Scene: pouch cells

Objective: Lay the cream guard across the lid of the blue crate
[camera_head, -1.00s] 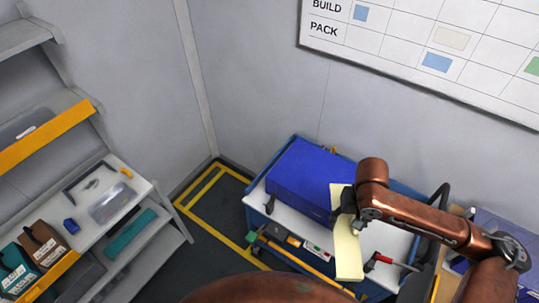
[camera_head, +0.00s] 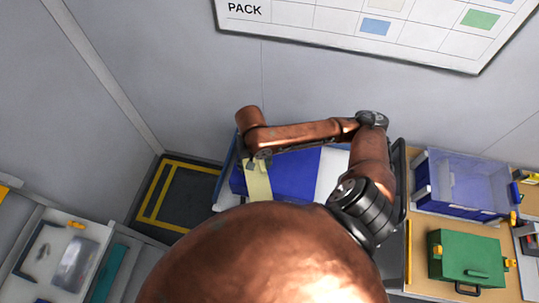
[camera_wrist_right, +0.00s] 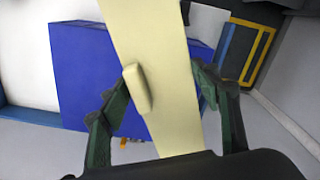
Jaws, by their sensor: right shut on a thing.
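The cream guard (camera_head: 258,183) is a long, flat, pale strip with a raised grip in its middle. My right gripper (camera_head: 258,160) is shut on it, and the wrist view shows the fingers (camera_wrist_right: 160,85) on both sides of the guard (camera_wrist_right: 175,120). The blue crate (camera_head: 296,174) stands on the cart, and the guard shows over its left part in the head view. In the wrist view the crate (camera_wrist_right: 82,70) lies beyond the guard. I cannot tell whether they touch. My large arm link hides the crate's near side. My left gripper is out of view.
The cart's white top (camera_head: 332,170) is bare right of the crate. A wooden bench at right holds a clear-sided blue bin (camera_head: 462,185) and a green case (camera_head: 466,257). A shelf tray (camera_head: 45,240) is at lower left. A wall board (camera_head: 420,25) hangs behind.

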